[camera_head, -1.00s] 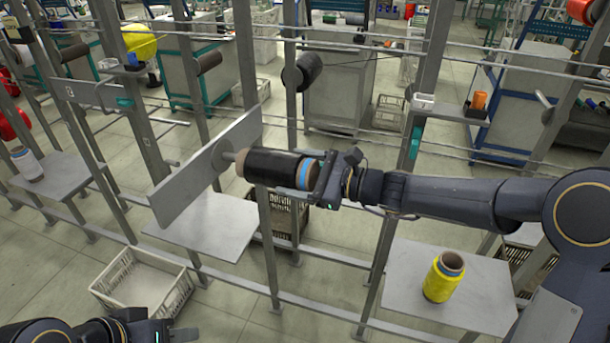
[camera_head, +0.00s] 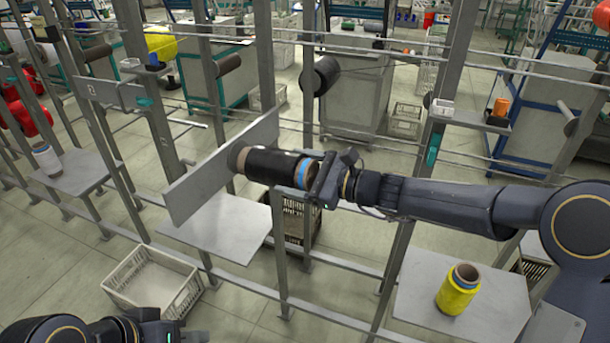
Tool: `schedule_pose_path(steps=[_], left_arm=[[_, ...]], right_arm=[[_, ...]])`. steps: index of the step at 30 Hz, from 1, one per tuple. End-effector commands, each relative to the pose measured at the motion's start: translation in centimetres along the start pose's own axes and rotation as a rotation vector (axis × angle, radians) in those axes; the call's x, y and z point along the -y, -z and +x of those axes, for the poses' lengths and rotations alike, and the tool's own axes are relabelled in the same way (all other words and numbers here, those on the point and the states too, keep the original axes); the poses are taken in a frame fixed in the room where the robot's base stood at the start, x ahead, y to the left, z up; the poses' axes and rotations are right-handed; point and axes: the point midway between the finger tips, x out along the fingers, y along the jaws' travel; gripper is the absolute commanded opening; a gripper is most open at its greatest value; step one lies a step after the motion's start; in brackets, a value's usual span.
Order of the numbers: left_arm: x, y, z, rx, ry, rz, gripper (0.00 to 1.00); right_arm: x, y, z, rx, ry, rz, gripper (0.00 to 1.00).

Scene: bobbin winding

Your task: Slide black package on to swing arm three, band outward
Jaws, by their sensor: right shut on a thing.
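The black package (camera_head: 268,163) lies nearly level, with a brown core end at the left and a blue band (camera_head: 301,172) near its right end. My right gripper (camera_head: 318,181) is shut on that banded end. The package's left end is against or very near the grey flat plate of a swing arm (camera_head: 200,190). The spindle is hidden, so I cannot tell how far it sits inside the core. My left gripper (camera_head: 150,330) is partly in view at the bottom left, empty space around it; its fingers are not clear.
A yellow package (camera_head: 459,291) stands on the right shelf (camera_head: 420,295). A white package (camera_head: 46,158) stands on the left shelf. The middle shelf (camera_head: 215,228) is bare. A crate (camera_head: 152,282) sits on the floor. Grey posts and rails surround my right arm.

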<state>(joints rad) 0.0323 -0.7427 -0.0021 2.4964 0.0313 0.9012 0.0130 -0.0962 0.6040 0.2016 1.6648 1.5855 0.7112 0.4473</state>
Motion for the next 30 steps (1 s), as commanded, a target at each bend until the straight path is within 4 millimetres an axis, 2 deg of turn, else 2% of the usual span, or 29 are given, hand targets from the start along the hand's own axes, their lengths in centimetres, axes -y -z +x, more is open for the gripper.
schedule_pose_path(steps=[5, 30], left_arm=[[0.07, -0.08, 0.15, 0.000, 0.000, 0.000, 0.36], [0.46, -0.51, 1.00, 0.000, 0.000, 0.000, 0.36]], right_arm=[[-0.04, -0.15, 0.81, 0.003, -0.001, -0.001, 0.49], [-0.34, 0.70, 0.76, 0.002, 0.000, -0.002, 0.49]])
